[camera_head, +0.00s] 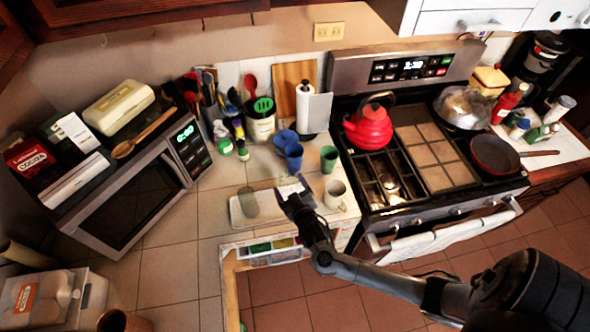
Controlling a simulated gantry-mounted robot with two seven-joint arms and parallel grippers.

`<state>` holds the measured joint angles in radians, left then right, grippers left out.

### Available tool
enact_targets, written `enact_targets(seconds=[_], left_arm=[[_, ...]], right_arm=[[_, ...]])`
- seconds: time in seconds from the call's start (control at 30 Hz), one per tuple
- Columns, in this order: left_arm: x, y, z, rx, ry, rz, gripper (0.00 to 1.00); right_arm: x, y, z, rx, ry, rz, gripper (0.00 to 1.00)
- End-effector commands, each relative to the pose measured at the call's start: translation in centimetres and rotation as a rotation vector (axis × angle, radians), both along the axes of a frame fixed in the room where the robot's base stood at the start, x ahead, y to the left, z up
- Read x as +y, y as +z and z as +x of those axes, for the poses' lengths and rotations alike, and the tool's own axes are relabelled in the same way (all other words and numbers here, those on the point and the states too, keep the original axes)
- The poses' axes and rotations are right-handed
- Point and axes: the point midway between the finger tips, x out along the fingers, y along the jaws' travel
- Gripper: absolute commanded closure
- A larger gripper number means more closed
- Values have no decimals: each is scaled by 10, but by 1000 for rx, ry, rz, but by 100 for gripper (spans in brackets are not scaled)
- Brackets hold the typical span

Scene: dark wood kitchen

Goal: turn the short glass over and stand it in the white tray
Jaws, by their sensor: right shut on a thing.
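The white tray (268,211) lies on the tiled counter, left of the stove. My right gripper (293,191) comes in from the lower right and is over the tray's right end. It is shut on a small, pale, clear thing that looks like the short glass; the fingers hide much of it, and I cannot tell which way up it is. A greenish see-through glass (248,202) stands at the tray's left part, apart from the gripper. My left gripper is not in view.
A pale mug (335,195) stands close to the right of my gripper. A blue cup (293,156) and a green cup (329,159) stand behind it. A red kettle (371,126) is on the stove. A microwave (138,196) is at the left. Counter left of the tray is clear.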

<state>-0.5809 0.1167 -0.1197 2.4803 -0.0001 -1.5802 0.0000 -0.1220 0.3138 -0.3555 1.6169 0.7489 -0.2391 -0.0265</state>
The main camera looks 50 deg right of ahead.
Motion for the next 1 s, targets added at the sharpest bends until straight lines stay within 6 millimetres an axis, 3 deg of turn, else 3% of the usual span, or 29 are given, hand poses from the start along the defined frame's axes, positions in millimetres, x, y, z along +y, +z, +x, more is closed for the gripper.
enact_targets(seconds=[0.47, 1.0], left_arm=[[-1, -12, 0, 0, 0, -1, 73], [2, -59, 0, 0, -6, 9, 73]], right_arm=[[-1, -15, -3, -61, -1, -40, 52], [-1, -62, -3, -61, -2, -39, 52]])
